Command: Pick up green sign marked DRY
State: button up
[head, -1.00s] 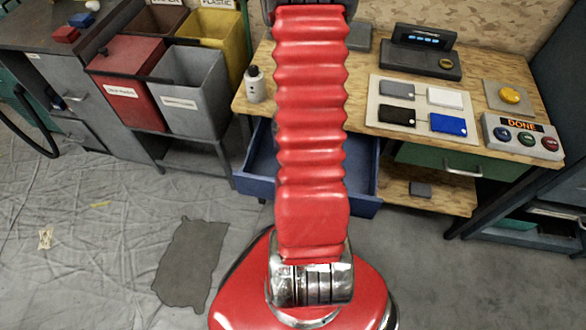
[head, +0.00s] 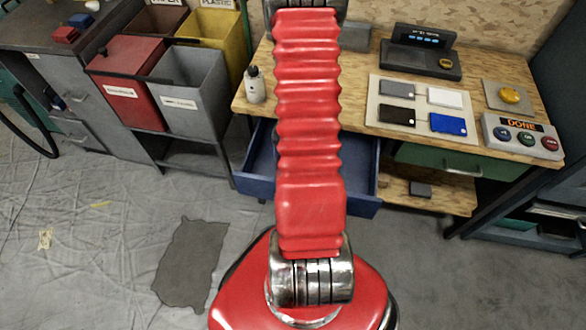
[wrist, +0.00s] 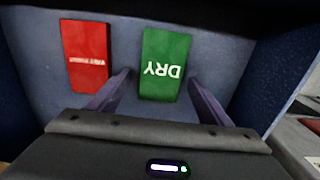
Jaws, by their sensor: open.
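The green sign marked DRY (wrist: 164,66) lies on the blue floor of a drawer in the wrist view, its lettering upside down. My gripper (wrist: 160,82) is open, with one finger on each side of the sign's near end. No contact between fingers and sign can be made out. A red sign with white lettering (wrist: 87,55) lies to the left of the green one. In the head view the open blue drawer (head: 262,165) is partly covered by my red arm, and my gripper and both signs are hidden.
The drawer's walls (wrist: 288,60) rise close on the right. The wooden bench (head: 365,148) holds a board of coloured cards (head: 420,108), a DONE button box (head: 522,138) and a small bottle (head: 254,85). Red and grey bins (head: 190,95) stand at left.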

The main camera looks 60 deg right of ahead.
dwell(0.5)
jog(key=c, duration=1.1)
jog(key=shift+c, duration=0.2)
notch_tip(320, 180, up, 10)
